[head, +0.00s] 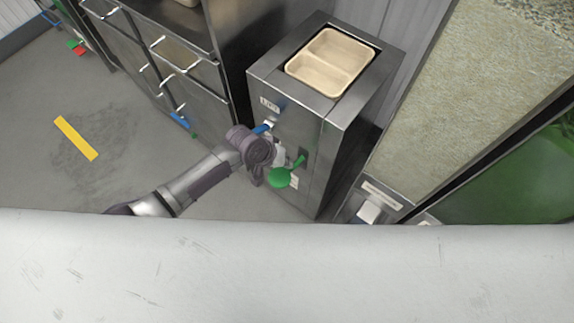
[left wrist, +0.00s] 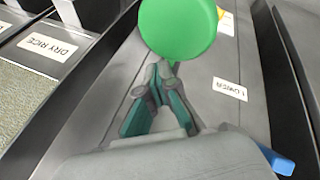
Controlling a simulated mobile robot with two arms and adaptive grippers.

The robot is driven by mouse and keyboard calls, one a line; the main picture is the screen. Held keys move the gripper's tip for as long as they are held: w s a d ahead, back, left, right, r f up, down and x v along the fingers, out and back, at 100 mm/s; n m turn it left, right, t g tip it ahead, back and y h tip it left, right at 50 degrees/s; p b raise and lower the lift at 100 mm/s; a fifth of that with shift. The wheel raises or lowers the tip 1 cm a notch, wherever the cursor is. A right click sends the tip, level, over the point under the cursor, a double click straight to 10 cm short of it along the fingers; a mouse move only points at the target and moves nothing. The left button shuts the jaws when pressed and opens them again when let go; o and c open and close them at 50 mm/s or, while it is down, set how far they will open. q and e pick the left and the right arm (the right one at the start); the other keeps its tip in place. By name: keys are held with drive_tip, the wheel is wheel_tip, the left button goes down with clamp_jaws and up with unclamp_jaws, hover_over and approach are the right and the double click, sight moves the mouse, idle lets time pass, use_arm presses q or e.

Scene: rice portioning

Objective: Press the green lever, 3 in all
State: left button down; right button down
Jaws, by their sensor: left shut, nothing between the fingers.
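The green lever (head: 280,177) has a round green knob and sticks out from the front of a steel cabinet. Its knob also shows large at the top of the left wrist view (left wrist: 178,28). My left gripper (head: 283,158) is at the cabinet front, right beside the lever. In the left wrist view the left gripper's fingers (left wrist: 160,75) are together and empty, just below the knob in the picture. I cannot tell whether they touch the lever. My right gripper is not in view.
A beige two-compartment tray (head: 328,62) sits in the cabinet top (head: 290,93). A blue handle (head: 262,129) is on the same front. Drawers with metal handles (head: 176,55) stand to the left. A yellow strip (head: 76,138) marks open floor.

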sight(282, 171)
use_arm(q)
drive_tip(key=shift+s+a+f, duration=0.2)
drive_tip(key=shift+f, duration=0.5)
idle(0.3)
drive_tip(key=shift+s+a+f+b, duration=0.1)
drive_tip(key=shift+s+f+b, duration=0.1)
drive_tip(key=shift+f+b, duration=0.35)
drive_tip(key=shift+s+a+f+b, duration=0.15)
drive_tip(key=shift+f+b, duration=0.15)
drive_tip(key=shift+f, duration=0.4)
idle(1.0)
drive_tip(key=shift+r, duration=0.15)
idle(0.4)
drive_tip(key=shift+w+d+r+p, duration=0.2)
drive_tip(key=shift+w+r+p, duration=0.05)
drive_tip(key=shift+r+p, duration=0.6)
drive_tip(key=shift+w+d+r+p, duration=0.15)
drive_tip(key=shift+w+r+p, duration=0.15)
drive_tip(key=shift+r+p, duration=0.6)
drive_tip(key=shift+w+d+r+p, duration=0.25)
drive_tip(key=shift+r+p, duration=0.45)
drive_tip(key=shift+r, duration=0.3)
drive_tip(key=r+p, duration=0.1)
drive_tip(key=w+r+p, duration=0.1)
drive_tip(key=r, duration=0.1)
drive_tip(key=d+r+p, duration=0.1)
drive_tip(key=p, duration=0.1)
drive_tip(key=shift+w+r, duration=0.15)
drive_tip(key=shift+r, duration=0.25)
idle(0.3)
